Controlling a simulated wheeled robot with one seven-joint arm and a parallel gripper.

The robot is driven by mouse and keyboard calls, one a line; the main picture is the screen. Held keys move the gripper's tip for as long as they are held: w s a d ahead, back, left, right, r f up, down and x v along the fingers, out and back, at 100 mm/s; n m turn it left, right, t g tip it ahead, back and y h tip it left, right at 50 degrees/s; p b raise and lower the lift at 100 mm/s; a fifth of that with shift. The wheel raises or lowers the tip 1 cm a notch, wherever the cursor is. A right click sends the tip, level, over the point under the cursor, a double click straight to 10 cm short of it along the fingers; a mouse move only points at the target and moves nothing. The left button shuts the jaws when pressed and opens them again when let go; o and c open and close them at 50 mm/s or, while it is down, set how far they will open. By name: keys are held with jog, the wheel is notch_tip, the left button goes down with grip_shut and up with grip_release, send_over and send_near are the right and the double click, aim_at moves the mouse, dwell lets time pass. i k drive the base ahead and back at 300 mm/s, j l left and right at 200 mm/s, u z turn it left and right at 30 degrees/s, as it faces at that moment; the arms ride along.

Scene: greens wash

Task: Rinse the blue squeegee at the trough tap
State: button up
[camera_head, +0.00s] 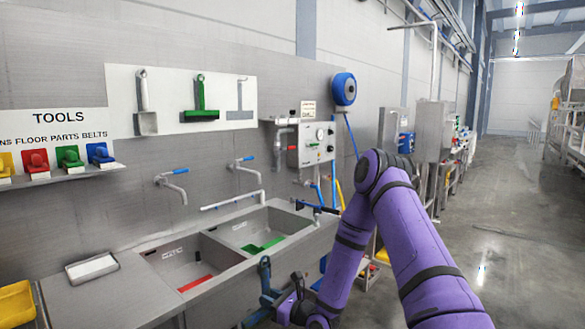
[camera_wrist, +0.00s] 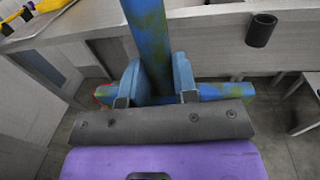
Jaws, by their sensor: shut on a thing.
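The blue squeegee shows in the wrist view (camera_wrist: 148,40), its shaft running up out of the picture and a crossbar reaching out on both sides. Yellow-green smears cover parts of it. My gripper (camera_wrist: 158,86) is shut on it, one finger on each side of the shaft. In the head view my gripper (camera_head: 272,297) is low, in front of the steel trough (camera_head: 225,262), and the squeegee is hard to make out there. The trough has two basins, with a left tap (camera_head: 172,180) and a right tap (camera_head: 243,166), both with blue levers. I cannot see water running.
A green squeegee (camera_head: 200,98) hangs on the wall board. Coloured brushes sit on a shelf (camera_head: 70,176). A red piece (camera_head: 195,284) and a green piece (camera_head: 262,245) lie in the basins. A dark cylinder (camera_wrist: 261,30) sticks out from the trough front. Open floor (camera_head: 530,220) lies right.

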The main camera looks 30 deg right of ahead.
aim_at(251, 157)
jog(key=i+l+z, duration=0.3)
jog(key=i, duration=0.2)
jog(key=i+z, duration=0.35)
jog(key=i, duration=0.2)
jog(key=j, duration=0.05)
